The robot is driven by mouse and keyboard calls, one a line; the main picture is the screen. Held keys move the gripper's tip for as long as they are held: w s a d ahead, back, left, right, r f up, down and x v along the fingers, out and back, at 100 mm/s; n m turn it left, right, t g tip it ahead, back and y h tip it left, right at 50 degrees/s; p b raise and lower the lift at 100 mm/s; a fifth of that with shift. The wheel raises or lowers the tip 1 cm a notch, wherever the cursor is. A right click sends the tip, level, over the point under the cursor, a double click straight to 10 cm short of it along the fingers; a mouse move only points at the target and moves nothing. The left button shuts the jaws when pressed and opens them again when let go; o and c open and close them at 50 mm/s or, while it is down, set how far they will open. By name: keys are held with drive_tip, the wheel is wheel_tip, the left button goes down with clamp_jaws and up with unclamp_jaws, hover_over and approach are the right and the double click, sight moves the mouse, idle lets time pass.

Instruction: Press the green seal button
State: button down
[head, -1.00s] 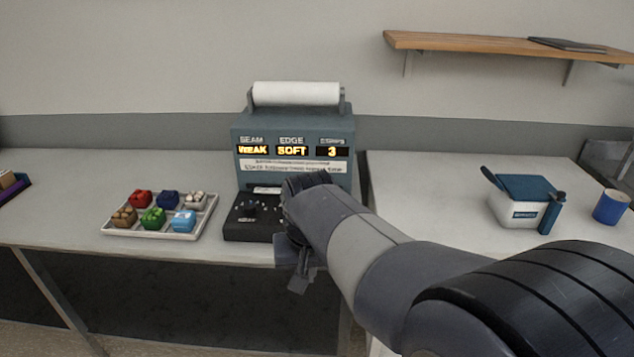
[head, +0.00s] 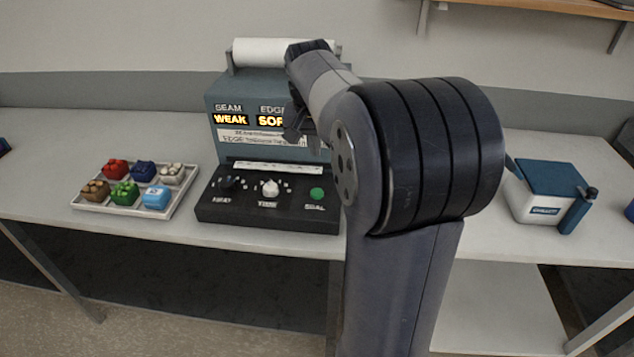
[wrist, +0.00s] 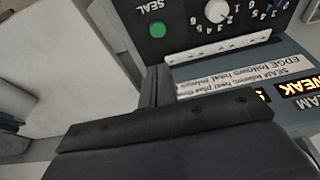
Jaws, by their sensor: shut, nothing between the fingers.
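The green seal button (head: 317,194) sits at the right end of the machine's black control panel (head: 215,212), labelled SEAL. In the wrist view the button (wrist: 157,30) shows near the top, beyond my gripper (wrist: 160,95), and nothing touches it. In the head view my gripper (head: 293,133) is raised in front of the machine's display face, above the panel. It is shut and empty. A black dial (head: 227,183) and a white dial (head: 269,188) stand left of the button. The display reads SEAM WEAK and EDGE SOF, the rest hidden by my arm.
A white tray (head: 180,205) of several coloured blocks is left of the machine (head: 222,97). A white roll (head: 262,52) lies on top of the machine. A white box with a blue lid (head: 548,190) stands to the right. Bare table lies left of the tray.

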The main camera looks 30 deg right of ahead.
sight(317, 194)
drive_tip(key=x, duration=0.8)
drive_tip(key=p+x, duration=0.1)
drive_tip(key=x, duration=0.4)
drive_tip(key=shift+s+a+f, duration=0.1)
drive_tip(key=shift+s+a, duration=0.2)
drive_tip(key=shift+s, duration=0.1)
drive_tip(key=shift+f, duration=0.55)
drive_tip(key=shift+f+b, duration=0.55)
drive_tip(key=shift+s+f, duration=0.2)
drive_tip(key=shift+f, duration=0.3)
wheel_tip(317, 194, up, 5)
drive_tip(key=p, duration=0.3)
drive_tip(key=shift+w, duration=0.15)
drive_tip(key=b+v, duration=0.1)
drive_tip(key=v, duration=0.8)
drive_tip(key=shift+r, duration=0.4)
